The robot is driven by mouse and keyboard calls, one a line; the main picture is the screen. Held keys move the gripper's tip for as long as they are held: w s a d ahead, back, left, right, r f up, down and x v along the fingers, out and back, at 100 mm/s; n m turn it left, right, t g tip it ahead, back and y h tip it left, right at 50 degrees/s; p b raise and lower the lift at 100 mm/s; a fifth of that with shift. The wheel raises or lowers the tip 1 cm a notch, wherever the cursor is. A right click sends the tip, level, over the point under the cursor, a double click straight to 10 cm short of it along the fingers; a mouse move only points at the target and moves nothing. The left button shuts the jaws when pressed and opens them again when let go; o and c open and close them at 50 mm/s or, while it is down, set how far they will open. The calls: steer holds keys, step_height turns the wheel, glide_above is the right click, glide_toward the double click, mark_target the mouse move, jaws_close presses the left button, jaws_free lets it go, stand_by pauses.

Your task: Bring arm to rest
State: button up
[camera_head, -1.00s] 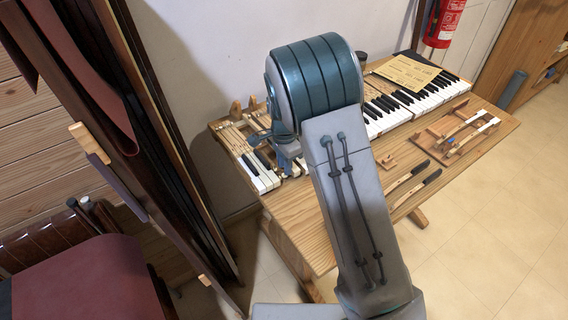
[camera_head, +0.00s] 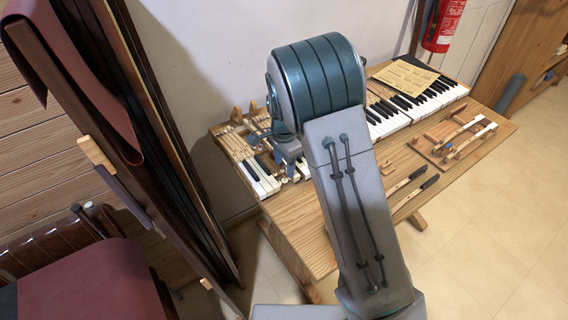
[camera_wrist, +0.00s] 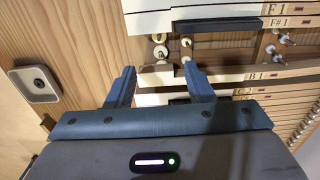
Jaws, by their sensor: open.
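My gripper (camera_wrist: 160,78) is open in the wrist view, its two dark blue fingers pointing at the key bed. In the head view my gripper (camera_head: 273,140) is over the left end of the keyboard, partly hidden by my own arm. White keys (camera_head: 262,184) lie below and left of my gripper in the head view. My arm is bent, reaching over the table.
The wooden table (camera_head: 300,225) carries the keyboard (camera_head: 420,100), a paper sheet (camera_head: 407,75), a wooden jig (camera_head: 440,150) and dark-tipped tools (camera_head: 412,192). A fire extinguisher (camera_head: 444,25) hangs behind. Dark wooden panels (camera_head: 160,130) and a maroon seat (camera_head: 85,290) stand left. Floor at right is clear.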

step_height(320, 180, up, 2)
steer(key=shift+r+p, duration=0.15)
steer(key=shift+p, duration=0.5)
stand_by(0.3)
steer(key=s+d+r+n+t+y, duration=0.1)
steer(key=s+d+r+n, duration=0.2)
steer(key=s+d+r, duration=0.3)
steer(key=s+d+r+n, duration=0.25)
steer(key=s+r, duration=0.25)
steer(key=r, duration=0.3)
steer(key=s+d+r+n+t, duration=0.1)
steer(key=s+d+n, duration=0.1)
steer(key=s, duration=0.5)
steer(key=s+d+r+n+t, duration=0.1)
steer(key=s+d+r+n, duration=0.1)
steer(key=s+d, duration=0.3)
steer(key=s+n, duration=0.1)
steer(key=s, duration=0.1)
steer(key=shift+s+d+r+n+h, duration=0.15)
steer(key=shift+s+r+n+h, duration=0.05)
steer(key=shift+s+n+h, duration=0.2)
